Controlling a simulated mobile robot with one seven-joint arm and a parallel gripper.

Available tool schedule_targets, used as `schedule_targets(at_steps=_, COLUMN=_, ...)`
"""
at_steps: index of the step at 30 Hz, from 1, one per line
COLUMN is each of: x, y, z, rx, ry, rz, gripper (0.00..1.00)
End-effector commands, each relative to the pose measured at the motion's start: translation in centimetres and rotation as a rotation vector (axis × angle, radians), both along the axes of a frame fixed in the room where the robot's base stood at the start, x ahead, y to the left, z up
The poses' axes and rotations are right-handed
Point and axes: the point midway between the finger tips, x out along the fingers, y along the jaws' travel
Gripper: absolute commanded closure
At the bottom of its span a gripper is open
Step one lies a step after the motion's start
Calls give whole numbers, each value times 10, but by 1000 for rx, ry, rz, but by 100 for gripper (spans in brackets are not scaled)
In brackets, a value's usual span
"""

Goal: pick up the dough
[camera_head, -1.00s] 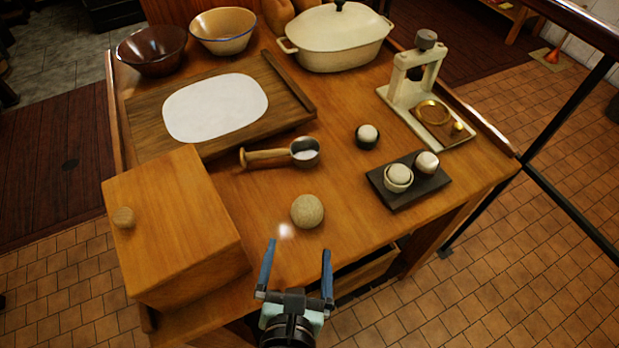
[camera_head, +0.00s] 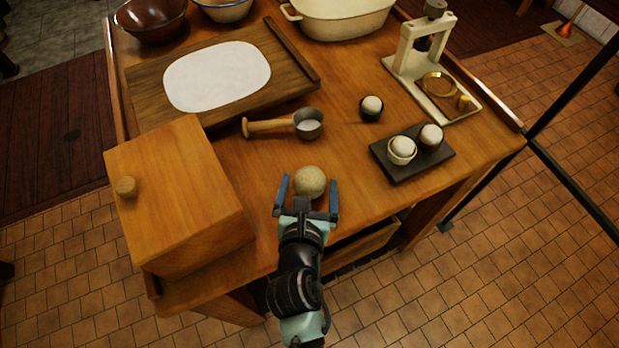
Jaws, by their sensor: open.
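The dough is a pale, speckled ball (camera_head: 310,181) near the front edge of the wooden table (camera_head: 350,165). My gripper (camera_head: 307,186) is open, with one blue finger to the left of the ball and one to the right. The ball shows between the fingertips, and its near side is partly hidden by the gripper. I cannot tell whether the fingers touch it.
A wooden box (camera_head: 180,190) with a knob stands left of my gripper. A metal scoop (camera_head: 308,123) lies behind the ball. A board (camera_head: 290,85) lies farther back.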

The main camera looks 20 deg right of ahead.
Motion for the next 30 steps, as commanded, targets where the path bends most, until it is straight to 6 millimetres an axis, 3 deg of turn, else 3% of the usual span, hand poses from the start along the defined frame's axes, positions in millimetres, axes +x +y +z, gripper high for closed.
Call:
schedule_targets(at_steps=5, x=16, y=-8, z=-7, rx=1, ry=-2, rz=0, gripper=0)
schedule_targets(at_steps=13, x=18, y=-9, z=-8, rx=1, ry=-1, rz=2, gripper=0)
schedule_targets(at_steps=27, x=18, y=-9, z=-8, rx=1, ry=-1, rz=1, gripper=84)
schedule_targets(at_steps=30, x=18, y=-9, z=-7, rx=1, ry=-3, rz=2, gripper=84)
